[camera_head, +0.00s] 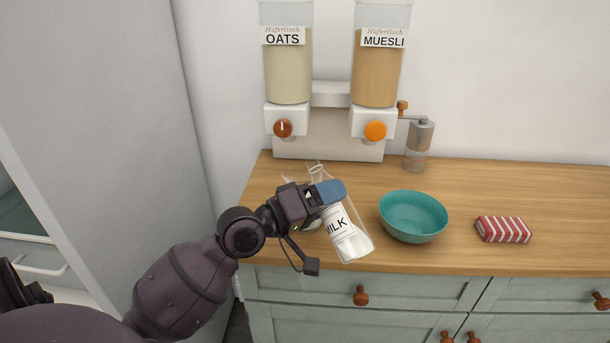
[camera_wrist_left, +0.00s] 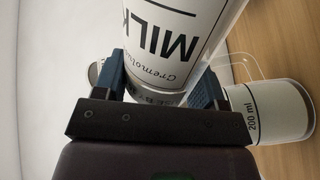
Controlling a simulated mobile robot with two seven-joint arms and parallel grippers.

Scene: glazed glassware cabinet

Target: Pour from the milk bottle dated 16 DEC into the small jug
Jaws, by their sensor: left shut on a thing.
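My left gripper (camera_head: 325,194) is shut on a clear glass milk bottle (camera_head: 348,238) with a white MILK label. The bottle leans, its open neck toward the upper left and its base toward the lower right, with white milk in the lower part. In the left wrist view, the bottle (camera_wrist_left: 175,30) sits between the blue fingertips (camera_wrist_left: 160,85). Its date cannot be read. A vessel with a white 200 ml label (camera_wrist_left: 270,110) stands beside the right finger in that view; whether it is the small jug is unclear. My right gripper is not in view.
A teal bowl (camera_head: 413,216) and a red-striped packet (camera_head: 502,229) are to the right on the wooden counter (camera_head: 560,200). Oats (camera_head: 288,70) and muesli (camera_head: 379,75) dispensers and a grinder (camera_head: 419,145) stand behind. A grey panel (camera_head: 120,100) rises at the left.

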